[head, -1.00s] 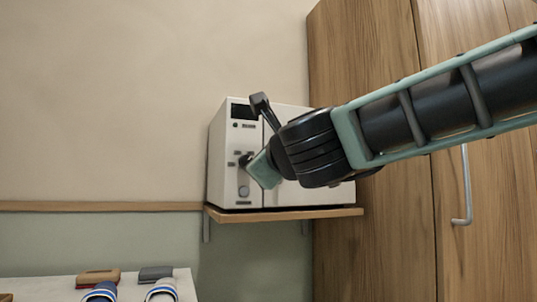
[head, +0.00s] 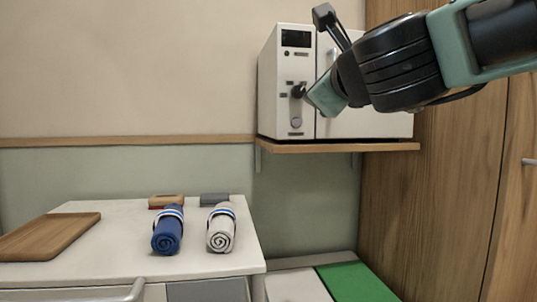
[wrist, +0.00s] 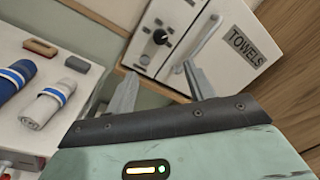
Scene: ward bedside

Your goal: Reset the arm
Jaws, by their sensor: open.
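My gripper (wrist: 158,85) is open, with its two grey fingers apart and nothing between them in the wrist view. In the head view my arm reaches in from the right, and its green end (head: 327,96) is in front of the white cabinet (head: 286,112). The fingers cannot be made out there. The wrist view shows the cabinet's door marked TOWELS (wrist: 246,47), its bar handle (wrist: 193,38) and a dark knob (wrist: 160,37) beyond the fingers. The door looks shut. I see no contact between the fingers and the cabinet.
The cabinet stands on a wooden wall shelf (head: 340,147). Lower left, a white-topped unit (head: 110,276) carries a wooden tray (head: 50,236), a blue rolled towel (head: 167,232), a white rolled towel (head: 221,230) and two small blocks. A tall wooden wardrobe (head: 440,180) stands at right.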

